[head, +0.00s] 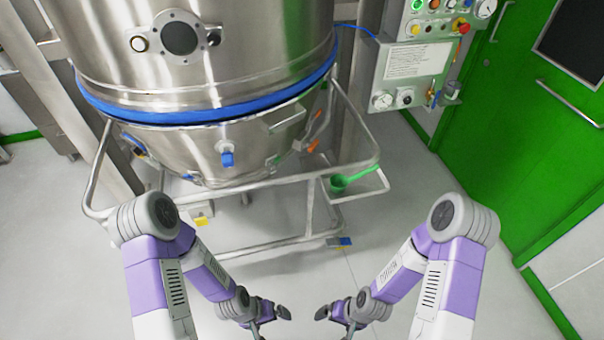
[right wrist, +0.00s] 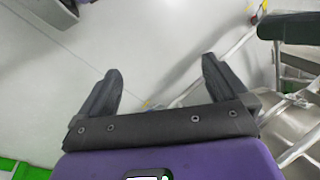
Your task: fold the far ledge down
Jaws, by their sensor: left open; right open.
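A steel wire frame (head: 232,248) surrounds the lower part of a large steel vessel (head: 205,75). A small rectangular steel ledge (head: 377,190) juts out level at the right of this frame, with a green scoop (head: 340,182) on it. I cannot tell whether this is the far ledge, and no other ledge shows clearly. My left gripper (head: 274,320) is open and empty at the bottom of the head view, well short of the frame. My right gripper (head: 333,320) is open and empty beside it; in the right wrist view its two fingers (right wrist: 160,80) stand wide apart over bare floor.
A control panel (head: 417,62) with gauges and buttons stands behind the frame at the right. A green door (head: 520,130) with a long handle is at the far right. Casters with yellow and blue parts sit under the frame. The grey floor (head: 300,280) before it is clear.

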